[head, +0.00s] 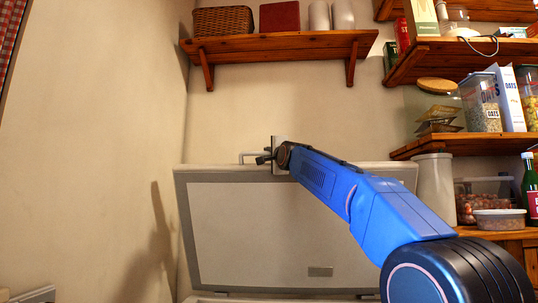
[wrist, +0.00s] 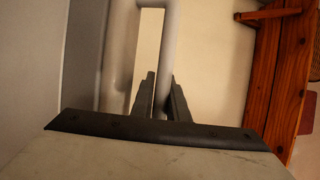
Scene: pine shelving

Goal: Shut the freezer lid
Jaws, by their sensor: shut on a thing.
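The freezer lid (head: 265,235) stands raised and nearly upright against the wall in the head view, its pale inner panel with a grey border facing me. A light bar handle (head: 247,154) shows at its top edge. My gripper (head: 268,157) is at that top edge, shut on the handle. In the wrist view the dark fingers of my gripper (wrist: 161,85) are on either side of the handle bar (wrist: 170,40). The lid's outer face (wrist: 90,50) shows at the left there. Only a thin strip of the freezer body (head: 240,298) shows at the bottom of the head view.
A wall shelf (head: 280,47) with a basket (head: 222,20), a red box and white rolls hangs above the lid. Shelves (head: 460,143) with jars and boxes fill the right side. A pale canister (head: 434,190) stands close to the lid's right side.

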